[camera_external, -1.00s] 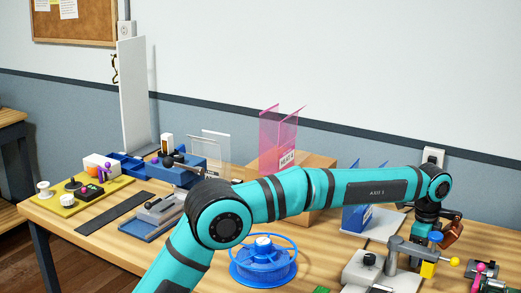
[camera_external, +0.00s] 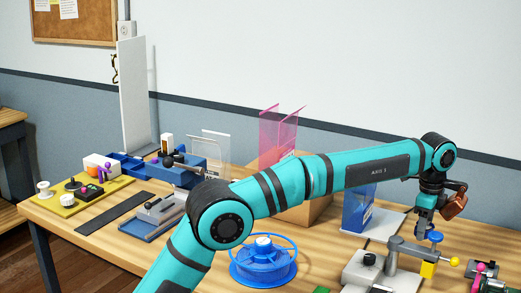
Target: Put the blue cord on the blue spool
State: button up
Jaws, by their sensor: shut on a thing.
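The blue spool (camera_external: 263,272) stands on the table at the lower middle, with an open spoked top and a pale hub. My arm reaches over the table to the right. My gripper (camera_external: 425,222) points down there, to the right of the spool and well away from it. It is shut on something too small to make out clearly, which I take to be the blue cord. A small blue round piece (camera_external: 435,237) shows just below and right of the fingers, above a yellow block (camera_external: 428,269). No length of cord is clearly visible on the spool.
A grey clamp-like fixture (camera_external: 408,249) stands close below my gripper. A blue upright holder (camera_external: 358,210) and a wooden box (camera_external: 316,212) with a pink clear stand (camera_external: 283,135) are behind my arm. A yellow board (camera_external: 75,200) and a blue tray (camera_external: 150,222) lie left.

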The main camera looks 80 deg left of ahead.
jog(key=shift+r, duration=1)
jog(key=s+a+r, duration=0.5)
jog(key=s, duration=0.5)
notch_tip(320, 180, up, 3)
send_over(263, 241)
jog(key=shift+n, duration=0.4)
jog(key=shift+f, duration=4.55)
jog(key=shift+f, duration=0.15)
jog(key=o, duration=1)
